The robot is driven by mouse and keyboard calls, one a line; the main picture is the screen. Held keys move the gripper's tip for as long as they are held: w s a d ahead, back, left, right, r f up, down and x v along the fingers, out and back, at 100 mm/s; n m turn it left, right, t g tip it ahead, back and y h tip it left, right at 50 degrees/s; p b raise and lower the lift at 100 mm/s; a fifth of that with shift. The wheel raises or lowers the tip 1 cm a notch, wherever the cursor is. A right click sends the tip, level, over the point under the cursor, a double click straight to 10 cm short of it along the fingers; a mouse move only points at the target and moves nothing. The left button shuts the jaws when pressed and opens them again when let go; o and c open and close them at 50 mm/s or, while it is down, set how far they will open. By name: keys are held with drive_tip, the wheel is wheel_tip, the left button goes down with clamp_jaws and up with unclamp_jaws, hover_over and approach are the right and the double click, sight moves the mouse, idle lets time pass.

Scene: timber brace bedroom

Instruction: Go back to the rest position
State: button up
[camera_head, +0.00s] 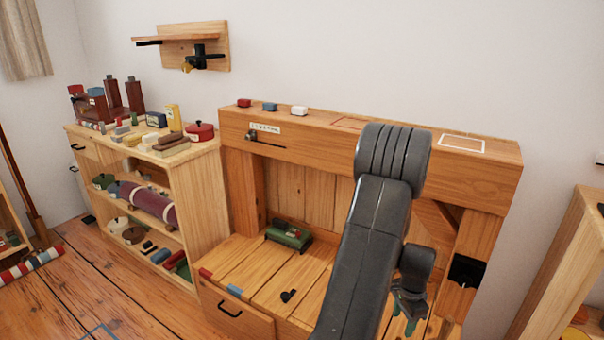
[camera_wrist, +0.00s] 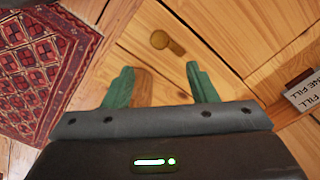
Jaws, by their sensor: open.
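My gripper (camera_head: 409,305) hangs at the right front of the wooden bench (camera_head: 232,254), its green fingers pointing down. In the wrist view my gripper (camera_wrist: 160,88) has its two green fingers well apart, with nothing between them. Beyond the fingers are wooden boards and a round brass-coloured piece (camera_wrist: 160,40) with a short arm. My dark arm crosses the bench and hides part of its back panel and seat.
The bench's top beam (camera_head: 330,128) carries small red, blue and white blocks. A green object (camera_head: 289,236) lies on the seat. A loaded shelf unit (camera_head: 206,190) stands left, another (camera_head: 565,260) right. A patterned rug (camera_wrist: 45,75) and a labelled box (camera_wrist: 303,90) show in the wrist view.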

wheel_tip(320, 180, down, 11)
drive_tip(key=b, duration=0.4)
drive_tip(key=shift+f, duration=0.35)
drive_tip(key=n, duration=0.4)
drive_tip(key=n+p, duration=0.1)
drive_tip(key=n, duration=0.3)
drive_tip(key=shift+n, duration=0.4)
drive_tip(key=n, duration=0.4)
drive_tip(key=shift+n, duration=0.4)
drive_tip(key=shift+n+p, duration=0.55)
drive_tip(key=shift+n, duration=1.65)
